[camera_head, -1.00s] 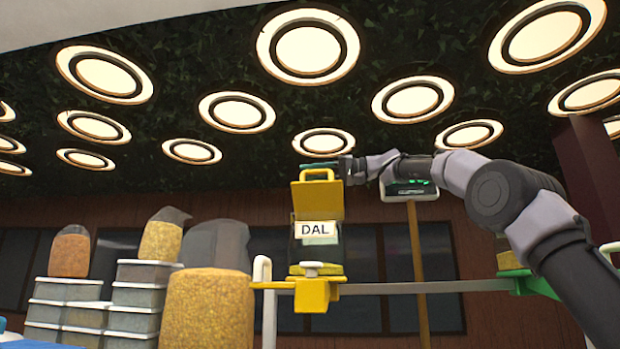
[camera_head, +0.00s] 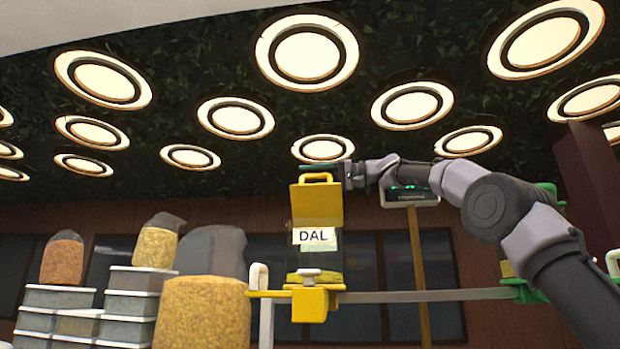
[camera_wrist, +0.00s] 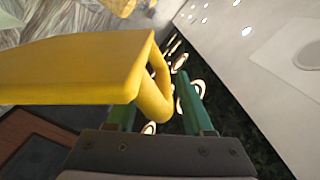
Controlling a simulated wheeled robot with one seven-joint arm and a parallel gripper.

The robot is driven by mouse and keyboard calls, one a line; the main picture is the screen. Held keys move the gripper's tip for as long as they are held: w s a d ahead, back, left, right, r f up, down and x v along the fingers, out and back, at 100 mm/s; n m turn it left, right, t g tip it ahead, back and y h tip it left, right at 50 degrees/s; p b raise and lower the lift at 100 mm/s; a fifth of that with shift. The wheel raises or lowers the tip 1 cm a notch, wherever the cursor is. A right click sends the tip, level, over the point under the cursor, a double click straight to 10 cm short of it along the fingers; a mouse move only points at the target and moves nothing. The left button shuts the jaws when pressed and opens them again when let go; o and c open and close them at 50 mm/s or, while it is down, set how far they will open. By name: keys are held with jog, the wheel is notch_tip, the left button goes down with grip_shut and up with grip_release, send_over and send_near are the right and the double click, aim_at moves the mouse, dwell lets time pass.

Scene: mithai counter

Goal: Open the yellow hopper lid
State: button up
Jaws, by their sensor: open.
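The yellow hopper lid (camera_head: 316,204) stands raised and steeply tilted at the top of a clear hopper with a white DAL label (camera_head: 314,235). Its yellow loop handle (camera_head: 319,177) is at its top edge. My gripper (camera_head: 322,167) is at the handle, reaching in from the right. In the wrist view, the lid (camera_wrist: 75,68) fills the upper left, and the handle (camera_wrist: 155,92) shows between the open green fingers of my gripper (camera_wrist: 154,90). The left finger is partly hidden behind the lid, and I cannot tell whether either finger touches the handle.
A yellow bracket (camera_head: 310,303) and a grey rail (camera_head: 430,296) run below the hopper. Filled bags, including a large one (camera_head: 202,312), and stacked grey boxes (camera_head: 135,305) stand at left. A dark screen on a post (camera_head: 410,195) is behind my arm.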

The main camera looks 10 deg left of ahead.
jog(key=d, duration=1)
jog(key=shift+w+d, duration=0.3)
jog(key=shift+d, duration=0.1)
